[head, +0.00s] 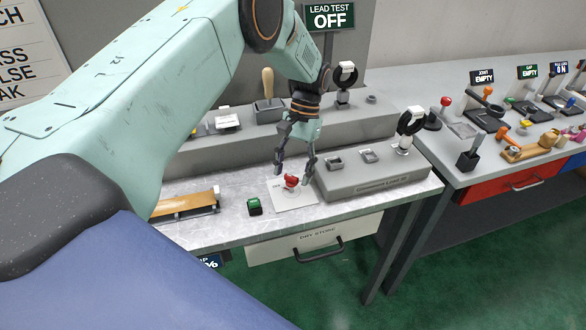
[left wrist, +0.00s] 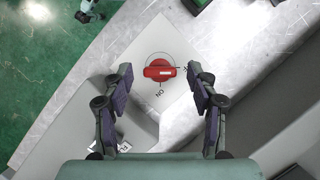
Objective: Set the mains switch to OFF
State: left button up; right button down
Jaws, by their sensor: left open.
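The mains switch appears to be the red rotary knob (head: 291,181) on a pale square plate (head: 296,198) on the metal bench. In the left wrist view the red knob (left wrist: 159,70) lies with its bar crosswise, with a pale stripe along it. An "ON" mark (left wrist: 160,94) is printed below the knob in that view. Another mark to its right is partly hidden by a finger. My left gripper (head: 293,177) points down over the knob, open. In the left wrist view its fingers (left wrist: 160,76) stand apart on either side of the knob, with gaps. My right gripper is not in view.
A small green-topped block (head: 254,206) sits left of the plate. A grey fixture box (head: 375,185) stands close on the right, and a grey ledge (head: 235,150) runs behind. A "LEAD TEST OFF" sign (head: 330,17) hangs above. A drawer (head: 315,240) is below the bench.

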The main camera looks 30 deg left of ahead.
pick_arm(q)
jog(key=v, duration=1.2)
jog(key=shift+s, duration=0.1)
dwell(0.4)
